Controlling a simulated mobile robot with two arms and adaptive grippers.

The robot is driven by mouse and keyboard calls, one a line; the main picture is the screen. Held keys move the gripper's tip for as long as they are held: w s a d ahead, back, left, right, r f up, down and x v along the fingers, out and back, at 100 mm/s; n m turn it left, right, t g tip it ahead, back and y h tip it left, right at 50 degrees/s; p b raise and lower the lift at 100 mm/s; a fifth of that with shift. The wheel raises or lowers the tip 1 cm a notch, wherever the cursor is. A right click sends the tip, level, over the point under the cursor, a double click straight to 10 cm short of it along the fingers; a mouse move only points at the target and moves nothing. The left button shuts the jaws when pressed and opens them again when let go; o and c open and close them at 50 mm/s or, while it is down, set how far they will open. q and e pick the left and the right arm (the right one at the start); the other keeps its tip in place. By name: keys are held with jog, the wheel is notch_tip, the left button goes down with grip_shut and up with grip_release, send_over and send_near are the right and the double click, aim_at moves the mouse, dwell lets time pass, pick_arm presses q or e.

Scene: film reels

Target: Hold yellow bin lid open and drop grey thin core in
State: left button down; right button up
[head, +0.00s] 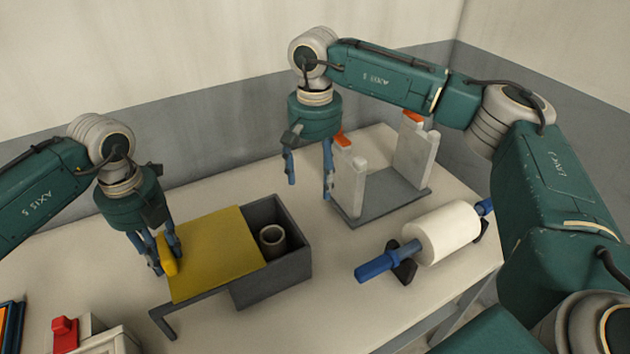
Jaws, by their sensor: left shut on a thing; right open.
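The yellow lid (215,252) lies flat and is slid to the left, partly off the dark grey bin (290,274), over a side support. The right part of the bin is open. A grey thin core (273,240), a hollow tube, stands upright in this opening; its lower part is hidden. My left gripper (166,258) is shut on the lid's yellow handle (168,252) at the left edge. My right gripper (309,190) is open and empty, fingers down, raised behind the bin and left of the grey stand.
A stand (386,205) with two light uprights and orange tops is behind right. A white roll (448,233) on a blue spindle (378,266) rests on dark supports at right. A box with a red part (65,332) is front left. The front middle table is clear.

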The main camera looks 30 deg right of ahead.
aim_at(211, 246)
pick_arm(q)
jog(key=shift+d+b, duration=0.8)
jog(key=shift+d, duration=3.7)
jog(key=c, duration=1.3)
grip_release()
jog(key=shift+d, duration=0.1)
jog(key=shift+r, duration=0.1)
notch_tip(211, 246, up, 12)
jog(key=shift+f, duration=0.1)
